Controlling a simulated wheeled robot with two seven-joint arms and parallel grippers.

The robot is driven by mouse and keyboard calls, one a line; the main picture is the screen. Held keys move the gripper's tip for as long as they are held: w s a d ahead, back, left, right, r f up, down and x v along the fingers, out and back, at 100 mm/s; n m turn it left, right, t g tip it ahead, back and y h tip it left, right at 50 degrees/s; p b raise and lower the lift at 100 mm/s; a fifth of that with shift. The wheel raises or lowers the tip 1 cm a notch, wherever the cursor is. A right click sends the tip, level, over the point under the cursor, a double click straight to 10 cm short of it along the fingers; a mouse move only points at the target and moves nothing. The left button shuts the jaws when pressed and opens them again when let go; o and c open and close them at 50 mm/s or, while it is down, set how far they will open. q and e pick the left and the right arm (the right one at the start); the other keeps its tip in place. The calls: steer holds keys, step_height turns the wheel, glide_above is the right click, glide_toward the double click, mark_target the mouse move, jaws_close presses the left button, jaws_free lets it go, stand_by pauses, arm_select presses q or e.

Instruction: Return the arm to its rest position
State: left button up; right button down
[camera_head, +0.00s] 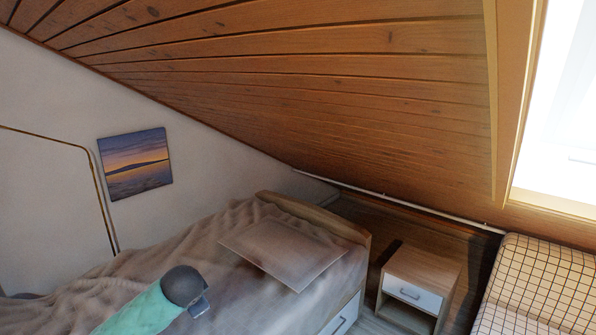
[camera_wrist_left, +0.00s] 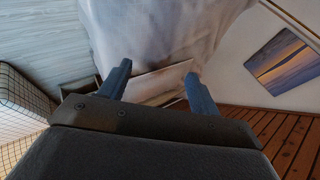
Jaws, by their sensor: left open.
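My left arm, a teal link with a dark grey joint (camera_head: 183,288), shows at the bottom left of the head view, in front of the bed. Its gripper is not seen there. In the left wrist view my left gripper (camera_wrist_left: 158,72) has its two dark blue fingers spread apart, with nothing between the tips. Behind the fingers that view shows the bed and its headboard, upside down. My right arm and gripper show in neither view.
The bed (camera_head: 215,228) has a crumpled beige cover and a flat pillow (camera_head: 282,250). A nightstand (camera_head: 422,272) stands right of it, then a checked seat (camera_head: 545,285). The sloping wood ceiling (camera_head: 330,100) hangs low over the bed. A picture (camera_head: 135,163) hangs on the left wall.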

arm_select(q)
steer(key=s+d+f+n+g+h, duration=0.1)
steer(key=s+d+f, duration=0.3)
steer(key=s+f, duration=0.4)
steer(key=s+d+f+n+g+h, duration=0.1)
steer(key=s+d+f+n+g, duration=0.2)
steer(key=s+f, duration=0.5)
steer(key=s+d+f+n+g+h, duration=0.1)
steer(key=s+f, duration=0.7)
steer(key=s, duration=1.8)
steer(key=d+n+g, duration=0.1)
steer(key=d+n, duration=0.1)
steer(key=d, duration=0.1)
steer(key=shift+s+d+f, duration=0.15)
steer(key=shift+d+f, duration=0.1)
steer(key=shift+d, duration=0.05)
